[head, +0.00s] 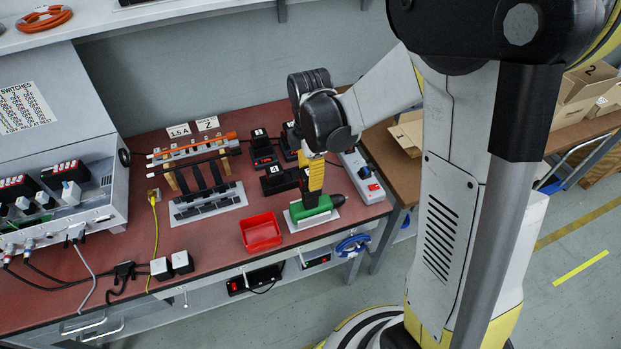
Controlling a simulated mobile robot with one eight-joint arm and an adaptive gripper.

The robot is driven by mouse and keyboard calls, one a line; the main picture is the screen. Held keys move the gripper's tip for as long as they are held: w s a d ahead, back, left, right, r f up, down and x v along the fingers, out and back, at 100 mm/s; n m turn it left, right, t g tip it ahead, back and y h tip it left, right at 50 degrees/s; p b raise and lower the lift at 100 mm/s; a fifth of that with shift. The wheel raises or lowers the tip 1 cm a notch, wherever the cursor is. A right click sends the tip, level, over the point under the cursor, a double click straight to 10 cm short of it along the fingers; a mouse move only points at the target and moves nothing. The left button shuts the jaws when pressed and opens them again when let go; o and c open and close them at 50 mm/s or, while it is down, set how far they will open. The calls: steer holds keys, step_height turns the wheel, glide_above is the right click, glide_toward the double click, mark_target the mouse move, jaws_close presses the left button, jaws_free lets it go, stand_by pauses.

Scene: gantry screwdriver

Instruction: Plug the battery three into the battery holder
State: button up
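Black battery-like blocks with white number tags stand at the back right of the red-brown bench, among them one at the back (262,150) and one nearer the front (278,180). The digits are too small to read surely, so I cannot tell which is battery three or which base is its holder. My gripper (313,190) points down from the black wrist, over a green tool (318,206) on a pale plate. Its yellow part shows, but its fingertips are too small and partly hidden to tell open from shut. Whether it touches the tool is unclear.
A red tray (261,232) sits left of the green tool. A rack with dark bars (205,185) stands further left, and a grey switch panel (70,180) at far left. A white socket strip (361,175) lies at right. Bare bench shows in front of the rack.

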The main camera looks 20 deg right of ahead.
steer(key=shift+r, duration=0.1)
stand_by(0.3)
steer(key=shift+r+p, duration=2.4)
steer(key=shift+r, duration=0.8)
steer(key=shift+f, duration=0.1)
